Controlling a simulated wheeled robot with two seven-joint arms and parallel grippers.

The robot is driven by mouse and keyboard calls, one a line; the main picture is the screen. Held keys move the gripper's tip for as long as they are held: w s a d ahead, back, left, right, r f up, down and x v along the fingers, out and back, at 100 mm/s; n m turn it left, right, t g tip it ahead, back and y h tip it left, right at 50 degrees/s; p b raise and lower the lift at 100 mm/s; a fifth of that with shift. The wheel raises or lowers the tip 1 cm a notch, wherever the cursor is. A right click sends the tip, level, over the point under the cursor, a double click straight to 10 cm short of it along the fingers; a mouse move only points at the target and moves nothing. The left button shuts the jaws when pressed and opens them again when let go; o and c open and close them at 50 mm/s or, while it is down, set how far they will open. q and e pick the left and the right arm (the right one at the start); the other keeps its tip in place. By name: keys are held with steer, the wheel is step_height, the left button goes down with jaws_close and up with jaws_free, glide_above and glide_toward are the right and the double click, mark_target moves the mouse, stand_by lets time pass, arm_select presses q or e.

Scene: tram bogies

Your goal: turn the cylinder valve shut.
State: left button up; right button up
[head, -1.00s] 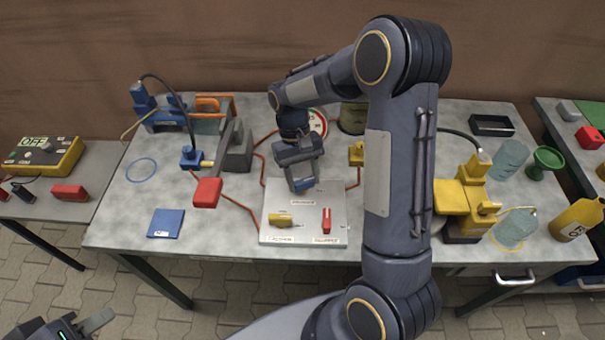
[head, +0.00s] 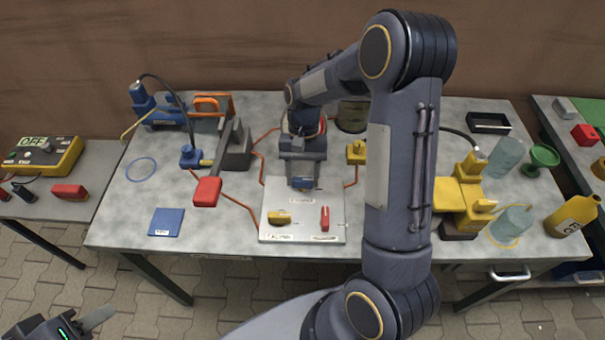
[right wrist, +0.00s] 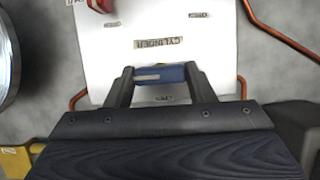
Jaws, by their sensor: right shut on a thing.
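The white valve panel (head: 275,206) lies on the grey table. The cylinder valve is a blue lever (head: 303,182) at the panel's back edge, behind a label that reads CYLINDER in the right wrist view. There the blue lever (right wrist: 160,74) lies left to right across the picture, parallel to the label. My right gripper (head: 302,178) reaches down from behind and is shut on the lever, one finger at each end. My left gripper (head: 85,325) is at the bottom left, away from the table and partly cut off; its opening cannot be judged.
A yellow lever (head: 280,218) and an upright red lever (head: 325,218) sit on the panel's front half. A red-ended long handle (head: 208,190) stands left of the panel. A yellow pump (head: 455,192) stands to the right. My right arm hides part of the table.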

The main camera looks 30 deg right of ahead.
steer(key=o, duration=1)
steer(key=v, duration=0.7)
steer(key=shift+w+d+r, duration=0.1)
steer(key=shift+r, duration=0.25)
steer(key=s+a+r+n+t+y, duration=0.15)
steer(key=s+r+t, duration=0.35)
steer(key=s+r, duration=0.5)
steer(key=s+a+n+t, duration=0.1)
steer(key=s, duration=0.2)
steer(key=s+a+f+n+t, duration=0.1)
steer(key=s+a+t, duration=0.1)
steer(key=s, duration=0.1)
steer(key=s+a+n+t+p, duration=0.1)
steer(key=s, duration=0.3)
steer(key=shift+a+f+t, duration=0.2)
steer(key=shift+a+t, duration=0.1)
